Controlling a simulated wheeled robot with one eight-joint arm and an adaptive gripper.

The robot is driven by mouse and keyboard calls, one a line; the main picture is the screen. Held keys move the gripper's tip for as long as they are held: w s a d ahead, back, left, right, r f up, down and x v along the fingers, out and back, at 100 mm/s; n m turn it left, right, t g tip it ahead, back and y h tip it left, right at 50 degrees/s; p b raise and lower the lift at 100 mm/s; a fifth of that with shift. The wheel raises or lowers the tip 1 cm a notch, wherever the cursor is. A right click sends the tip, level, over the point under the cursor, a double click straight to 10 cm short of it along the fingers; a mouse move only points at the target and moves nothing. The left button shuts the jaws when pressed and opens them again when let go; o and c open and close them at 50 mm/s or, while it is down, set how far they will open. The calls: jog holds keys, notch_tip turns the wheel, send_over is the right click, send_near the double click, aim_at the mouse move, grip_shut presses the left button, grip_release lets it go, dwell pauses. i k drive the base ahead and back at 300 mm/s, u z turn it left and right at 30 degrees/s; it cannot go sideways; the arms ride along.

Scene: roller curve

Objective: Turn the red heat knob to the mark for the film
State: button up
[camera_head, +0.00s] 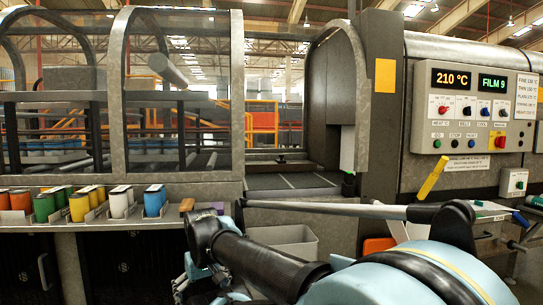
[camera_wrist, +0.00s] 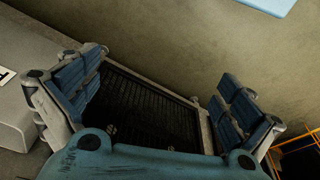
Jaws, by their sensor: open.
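The red heat knob (camera_head: 443,108) is at the left of a row of knobs on the control panel (camera_head: 426,133) at the right of the head view. Its pointer and marks are too small to read. Above it the orange display (camera_head: 452,78) reads 210 °C, and the green display (camera_head: 493,83) reads FILM 9. A small chart (camera_head: 526,97) beside the panel lists film names with temperatures. My gripper (camera_wrist: 160,72) is open and empty in the wrist view, with a dark ribbed surface behind its fingers. It is low in the head view, well left of and below the knob.
A yellow-handled lever (camera_head: 433,177) sticks out below the panel. Coloured rolls (camera_head: 79,207) line the left ledge. A grey bin (camera_head: 296,243) stands below.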

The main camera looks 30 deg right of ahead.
aim_at(442, 110)
jog(key=z, duration=0.4)
jog(key=k, duration=0.55)
jog(key=z, duration=1)
jog(key=k, duration=0.75)
jog(key=z, duration=1.65)
jog(key=i, duration=1.25)
jog(key=z, duration=0.35)
jog(key=i, duration=1)
jog(key=u, duration=0.8)
jog(key=i, duration=0.6)
jog(key=u, duration=0.45)
